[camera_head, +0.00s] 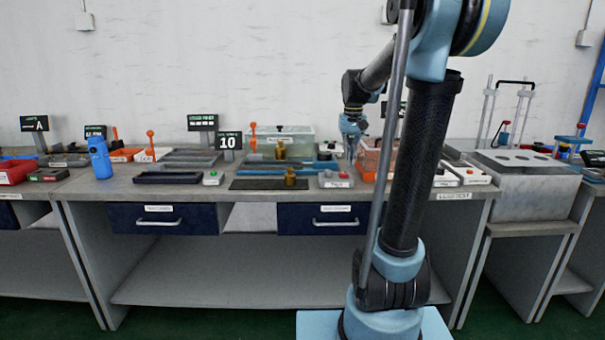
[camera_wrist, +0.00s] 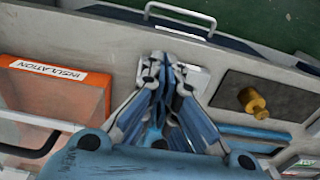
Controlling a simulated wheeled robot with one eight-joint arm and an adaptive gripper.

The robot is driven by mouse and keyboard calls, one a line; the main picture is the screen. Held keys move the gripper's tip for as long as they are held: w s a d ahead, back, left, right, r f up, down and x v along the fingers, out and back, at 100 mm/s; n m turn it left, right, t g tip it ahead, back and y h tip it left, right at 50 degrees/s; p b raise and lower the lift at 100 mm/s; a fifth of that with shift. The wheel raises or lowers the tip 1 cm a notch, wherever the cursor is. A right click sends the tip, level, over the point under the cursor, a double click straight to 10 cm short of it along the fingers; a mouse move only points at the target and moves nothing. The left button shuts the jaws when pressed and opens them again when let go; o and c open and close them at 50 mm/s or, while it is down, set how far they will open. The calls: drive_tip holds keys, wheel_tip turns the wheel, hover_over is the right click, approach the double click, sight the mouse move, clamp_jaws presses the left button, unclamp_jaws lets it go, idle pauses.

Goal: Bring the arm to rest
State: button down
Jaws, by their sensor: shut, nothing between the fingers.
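My arm rises from its light blue base at the right of centre in the head view, and its forearm bends down toward the bench (camera_head: 105,187). My gripper (camera_head: 350,152) hangs over the back part of the bench, left of an orange bin (camera_head: 373,158). In the wrist view, my gripper (camera_wrist: 163,62) is shut with its fingertips together and nothing between them. Below the fingertips is a pale box, partly hidden by the fingers; I cannot tell the gap between them.
The bin labelled INSULATION (camera_wrist: 55,85) stands left of my gripper in the wrist view. A brass part (camera_wrist: 252,102) stands on a dark plate (camera_wrist: 285,105) to the right. A blue bottle (camera_head: 100,158) stands at the bench's left. Two dark blue drawers (camera_head: 185,219) are under the front edge.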

drive_tip(key=s+f, duration=0.5)
drive_tip(key=s, duration=0.4)
drive_tip(key=s+d+f+t, duration=0.1)
drive_tip(key=s+f, duration=0.5)
drive_tip(key=s, duration=0.4)
drive_tip(key=s+f, duration=0.6)
drive_tip(key=s, duration=0.3)
drive_tip(key=shift+s+d+f+t, duration=0.15)
drive_tip(key=shift+s+t, duration=0.05)
drive_tip(key=shift+t, duration=0.2)
